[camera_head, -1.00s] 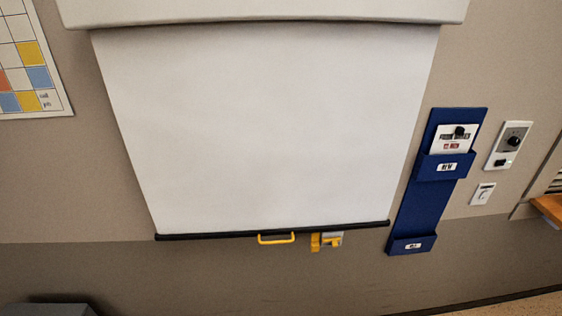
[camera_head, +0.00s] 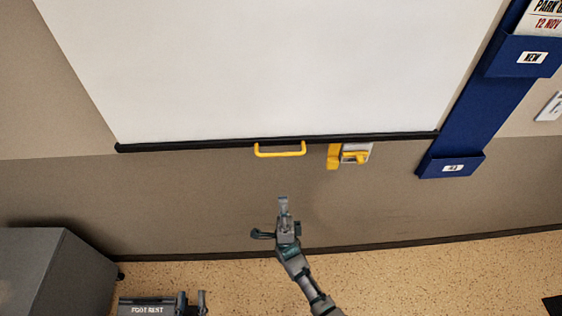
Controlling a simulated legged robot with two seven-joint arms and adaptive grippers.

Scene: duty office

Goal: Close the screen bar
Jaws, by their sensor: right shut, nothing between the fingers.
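The white projection screen (camera_head: 270,75) hangs pulled down on the wall. Its black bottom bar (camera_head: 200,146) runs across the view, with a yellow handle (camera_head: 279,151) near its middle. Just right of the handle, a yellow and grey catch (camera_head: 350,155) sits on the wall below the bar. My right gripper (camera_head: 283,201) is shut and empty, below the handle and apart from it in the picture. My left gripper is not in view.
A blue wall holder (camera_head: 475,110) with pockets hangs right of the screen. A grey cabinet (camera_head: 60,270) and a foot rest (camera_head: 155,305) stand at the lower left. The wall around my gripper looks clear.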

